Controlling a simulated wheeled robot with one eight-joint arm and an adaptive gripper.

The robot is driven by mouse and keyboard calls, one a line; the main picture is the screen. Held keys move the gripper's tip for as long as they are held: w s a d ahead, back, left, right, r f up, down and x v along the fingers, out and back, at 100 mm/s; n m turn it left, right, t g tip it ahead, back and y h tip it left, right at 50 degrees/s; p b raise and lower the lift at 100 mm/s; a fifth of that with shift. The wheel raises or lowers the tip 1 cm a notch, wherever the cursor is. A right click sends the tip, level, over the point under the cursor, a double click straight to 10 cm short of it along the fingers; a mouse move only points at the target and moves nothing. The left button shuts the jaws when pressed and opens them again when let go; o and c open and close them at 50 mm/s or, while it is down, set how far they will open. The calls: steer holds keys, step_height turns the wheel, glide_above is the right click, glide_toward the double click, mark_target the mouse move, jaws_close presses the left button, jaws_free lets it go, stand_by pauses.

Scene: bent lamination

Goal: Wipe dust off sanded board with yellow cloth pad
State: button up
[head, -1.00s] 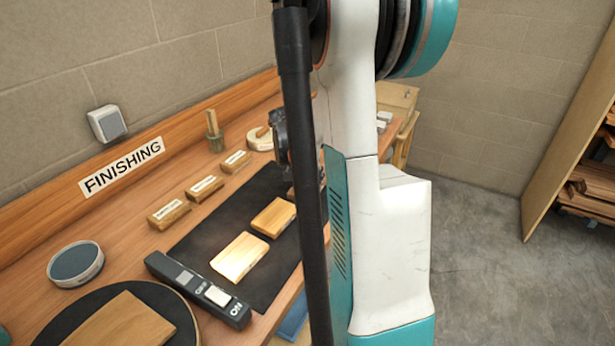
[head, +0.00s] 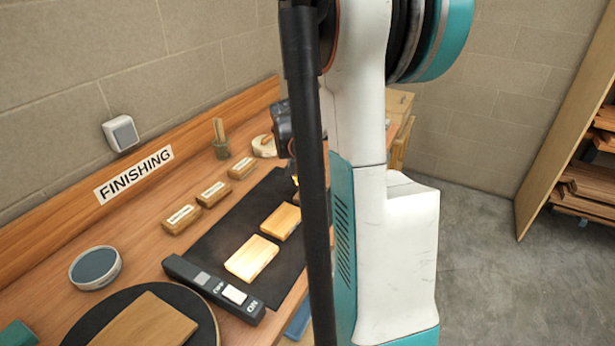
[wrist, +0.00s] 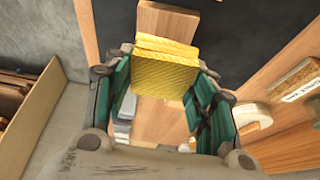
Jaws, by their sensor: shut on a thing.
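The yellow cloth pad (wrist: 165,68) is held between the fingers of my gripper (wrist: 165,88) in the wrist view. The pad hangs over a wooden board (wrist: 168,22), covering part of it; I cannot tell whether they touch. In the head view my arm and its black hose hide most of the gripper, and only a small yellow bit of the pad (head: 295,181) shows. Two boards lie on the dark mat (head: 222,240): a pale one (head: 252,258) and a more orange one (head: 281,221). I cannot see any dust clearly.
Several labelled wooden blocks (head: 182,220) line the back of the bench. A switch box (head: 213,288), a round tin (head: 95,267) and a black disc (head: 75,325) bearing another board (head: 145,325) are at the near left.

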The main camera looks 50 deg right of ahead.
steer(key=shift+r+p, duration=0.55)
steer(key=shift+r, duration=0.6)
